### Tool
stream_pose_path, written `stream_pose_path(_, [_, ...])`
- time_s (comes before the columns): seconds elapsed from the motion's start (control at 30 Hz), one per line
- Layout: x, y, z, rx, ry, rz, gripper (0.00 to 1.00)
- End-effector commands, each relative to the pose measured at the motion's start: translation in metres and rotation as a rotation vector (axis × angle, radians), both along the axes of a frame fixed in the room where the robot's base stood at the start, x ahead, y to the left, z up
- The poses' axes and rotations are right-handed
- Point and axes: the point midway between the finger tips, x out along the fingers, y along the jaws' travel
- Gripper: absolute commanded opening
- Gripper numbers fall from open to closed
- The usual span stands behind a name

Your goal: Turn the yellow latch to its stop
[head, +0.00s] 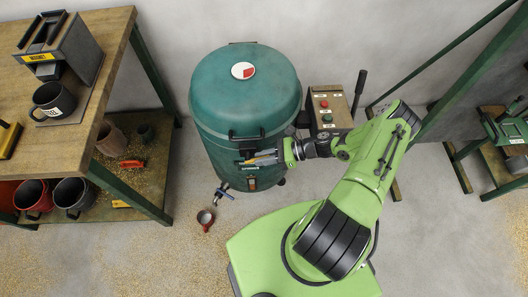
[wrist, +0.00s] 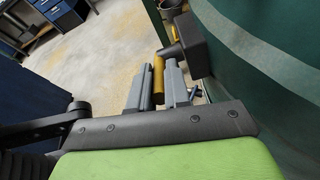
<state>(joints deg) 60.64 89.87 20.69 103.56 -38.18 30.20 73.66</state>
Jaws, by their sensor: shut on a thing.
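The yellow latch (wrist: 158,82) is a short rounded bar joined to a dark block (wrist: 198,50) on the side of the green drum (head: 235,90). My gripper (wrist: 154,88) has its two grey fingers on either side of the latch bar, shut on it. In the head view, my gripper (head: 264,158) is at the drum's front right, below the lid's black handle. The latch is mostly hidden there by the fingers. I cannot tell from these views how far the latch is turned.
A control box with red and green buttons (head: 326,110) and a black lever (head: 359,88) stand right of the drum. A wooden workbench (head: 105,60) stands left.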

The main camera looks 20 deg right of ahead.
Motion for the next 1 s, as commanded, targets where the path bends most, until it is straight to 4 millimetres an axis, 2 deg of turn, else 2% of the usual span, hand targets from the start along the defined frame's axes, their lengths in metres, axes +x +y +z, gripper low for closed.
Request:
stream_pose_path(0.03, [-0.001, 0.000, 0.012, -0.041, 0.015, 0.003, 0.00])
stream_pose_path(0.5, [0.002, 0.005, 0.022, -0.349, 0.109, 0.000, 0.00])
stream_pose_path(1.0, [0.002, 0.004, 0.020, -0.433, 0.138, -0.003, 0.00])
